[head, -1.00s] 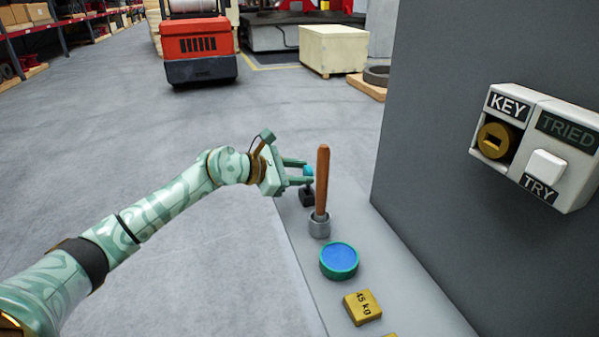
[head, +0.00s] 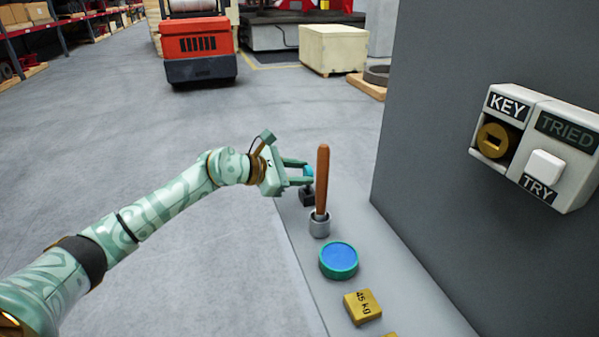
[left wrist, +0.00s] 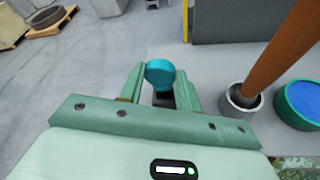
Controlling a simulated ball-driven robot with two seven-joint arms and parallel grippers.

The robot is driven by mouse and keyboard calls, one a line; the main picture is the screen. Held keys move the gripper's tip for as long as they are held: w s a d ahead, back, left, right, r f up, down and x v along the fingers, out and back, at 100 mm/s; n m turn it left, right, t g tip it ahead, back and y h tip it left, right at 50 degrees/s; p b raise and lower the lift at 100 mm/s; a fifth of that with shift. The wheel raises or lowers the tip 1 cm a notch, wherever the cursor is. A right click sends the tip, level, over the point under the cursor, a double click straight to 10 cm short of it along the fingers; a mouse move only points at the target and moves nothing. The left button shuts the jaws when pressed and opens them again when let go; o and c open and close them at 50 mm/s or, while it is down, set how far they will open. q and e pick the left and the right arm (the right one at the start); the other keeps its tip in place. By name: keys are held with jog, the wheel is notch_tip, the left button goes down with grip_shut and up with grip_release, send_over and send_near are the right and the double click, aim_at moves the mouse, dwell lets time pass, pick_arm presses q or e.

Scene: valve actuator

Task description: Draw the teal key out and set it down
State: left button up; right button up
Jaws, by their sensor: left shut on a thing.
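The teal key (head: 308,171) shows as a round teal head between the fingers of my left gripper (head: 297,172). In the left wrist view the teal key (left wrist: 160,73) sits between the two fingertips (left wrist: 161,84), which are shut on it. Below it is a small black block (head: 307,196) on the grey ledge; I cannot tell whether the key's lower part is in it. The box labelled KEY (head: 505,105) is on the grey wall at the right, with an empty-looking slot in its brass lock (head: 493,141). My right gripper is not in view.
A brown wooden handle (head: 322,178) stands upright in a grey metal cup (head: 319,227) just right of my gripper. Nearer on the ledge (head: 400,280) are a round teal container with a blue top (head: 339,260) and a brass 45 kg block (head: 362,306). A white TRY button (head: 545,167) is beside the lock.

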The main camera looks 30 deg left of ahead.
pick_arm(q)
jog(key=shift+f+b, duration=0.8)
jog(key=shift+f, duration=0.7)
jog(key=o, duration=1.2)
jog(key=shift+c, duration=0.2)
jog(key=p+v, duration=0.4)
jog(key=v, duration=1.2)
jog(key=shift+s, duration=0.15)
